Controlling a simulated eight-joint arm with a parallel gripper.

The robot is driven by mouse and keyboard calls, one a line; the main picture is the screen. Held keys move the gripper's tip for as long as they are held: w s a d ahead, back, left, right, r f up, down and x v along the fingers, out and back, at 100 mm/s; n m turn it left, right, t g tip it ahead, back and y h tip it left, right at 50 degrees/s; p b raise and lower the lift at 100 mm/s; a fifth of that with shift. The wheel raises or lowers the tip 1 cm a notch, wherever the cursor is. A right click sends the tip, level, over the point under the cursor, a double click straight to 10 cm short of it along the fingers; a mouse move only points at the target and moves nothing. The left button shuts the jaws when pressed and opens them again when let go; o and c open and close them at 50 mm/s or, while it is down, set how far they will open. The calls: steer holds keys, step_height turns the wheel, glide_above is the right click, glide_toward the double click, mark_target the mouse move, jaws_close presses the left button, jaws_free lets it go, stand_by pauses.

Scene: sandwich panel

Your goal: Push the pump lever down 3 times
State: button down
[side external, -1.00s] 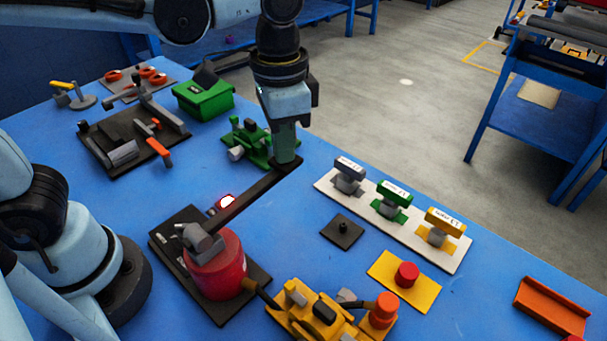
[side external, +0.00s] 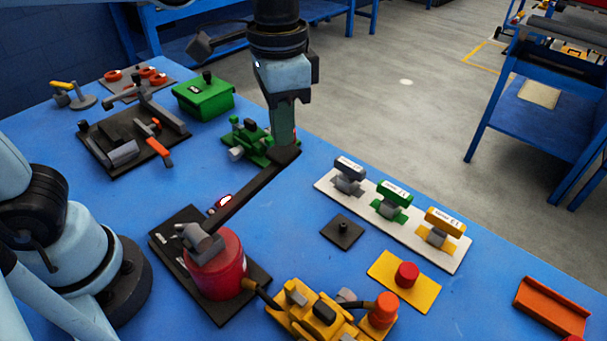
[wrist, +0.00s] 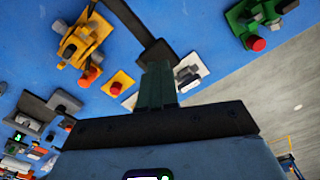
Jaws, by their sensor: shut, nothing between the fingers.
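The pump has a red cylinder body (side external: 217,268) on a black base plate (side external: 172,238). Its long dark lever (side external: 245,198) slopes up to the right, ending in a flat pad (side external: 290,154). My gripper (side external: 283,144) is shut and empty, pointing down, with its fingertips at the pad. The fingers and pad overlap in the side view, so I cannot tell whether they touch. In the wrist view the closed fingers (wrist: 157,82) reach to the pad (wrist: 160,50), and the lever (wrist: 127,15) runs off the top edge.
A green device (side external: 247,138) stands just behind the gripper. A white panel with labelled handles (side external: 325,187) lies to the right, and a yellow device (side external: 312,312) in front.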

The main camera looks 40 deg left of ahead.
mark_target(283, 150)
steer(key=shift+f, duration=0.2)
stand_by(0.4)
steer(key=shift+f, duration=3.25)
steer(key=shift+r, duration=3.5)
steer(key=shift+f, duration=0.25)
